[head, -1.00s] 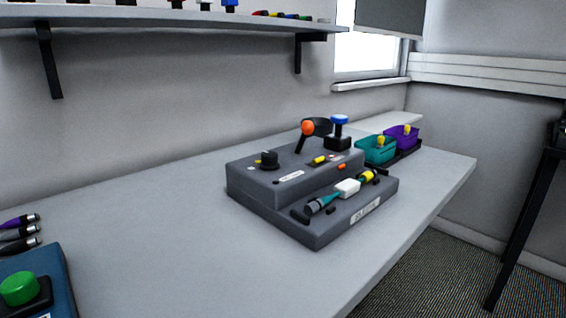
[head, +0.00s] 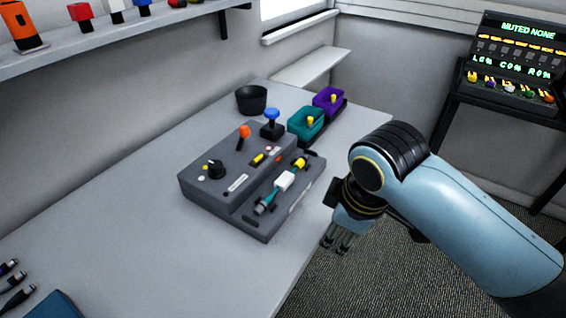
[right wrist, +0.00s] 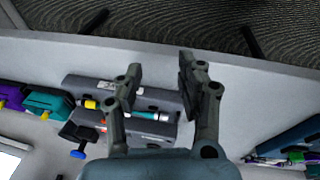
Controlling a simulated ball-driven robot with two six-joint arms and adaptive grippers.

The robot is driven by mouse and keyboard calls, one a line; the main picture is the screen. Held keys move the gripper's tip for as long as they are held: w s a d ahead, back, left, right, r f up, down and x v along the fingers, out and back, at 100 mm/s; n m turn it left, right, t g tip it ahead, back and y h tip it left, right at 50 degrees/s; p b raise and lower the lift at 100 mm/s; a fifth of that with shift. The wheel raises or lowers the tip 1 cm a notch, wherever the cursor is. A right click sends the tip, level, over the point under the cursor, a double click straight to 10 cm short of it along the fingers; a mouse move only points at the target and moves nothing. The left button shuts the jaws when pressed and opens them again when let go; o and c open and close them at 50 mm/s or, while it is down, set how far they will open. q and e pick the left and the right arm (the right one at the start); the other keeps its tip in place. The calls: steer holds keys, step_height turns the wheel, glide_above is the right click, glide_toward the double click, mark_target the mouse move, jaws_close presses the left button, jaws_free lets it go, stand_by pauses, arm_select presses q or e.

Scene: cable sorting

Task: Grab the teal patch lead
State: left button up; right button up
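The teal patch lead (head: 272,197) lies along the lower front step of a dark grey test box (head: 200,189). It has a white sleeve in the middle, a yellow part at the far end and a dark plug at the near end. My right gripper (head: 338,246) is off the table's front edge, to the right of the box, pointing down and apart from the lead. In the right wrist view its fingers (right wrist: 160,66) are spread and empty, and the lead (right wrist: 145,114) shows between them beyond. My left gripper is not in view.
A teal bin (head: 306,126) and a purple bin (head: 328,102) stand behind the box. A blue-topped plunger (head: 271,117) and a black cup (head: 251,99) are nearby. Several dark plugs lie at lower left. The table left of the box is clear. A lit panel (head: 512,60) stands at right.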

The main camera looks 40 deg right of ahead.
steer(key=w+d+r+n+g+p, duration=0.1)
steer(key=w+r+n, duration=0.3)
steer(key=w+n, duration=0.65)
step_height(320, 180, up, 3)
steer(key=n+g, duration=0.2)
steer(key=n, duration=0.4)
glide_above(283, 180)
steer(key=shift+n+y, duration=0.25)
steer(key=shift+y, duration=0.15)
steer(key=f, duration=0.4)
steer(key=shift+w+d+f, duration=0.35)
steer(key=shift+f, duration=0.05)
steer(key=shift+s+a+f+p, duration=0.15)
steer(key=shift+f+p, duration=0.1)
steer(key=shift+f, duration=1.15)
steer(key=shift+s+a+f+p, duration=0.15)
steer(key=shift+f+p, duration=0.1)
steer(key=shift+f, duration=1.1)
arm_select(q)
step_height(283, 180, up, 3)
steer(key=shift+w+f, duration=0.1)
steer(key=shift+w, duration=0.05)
arm_select(e)
jaws_close()
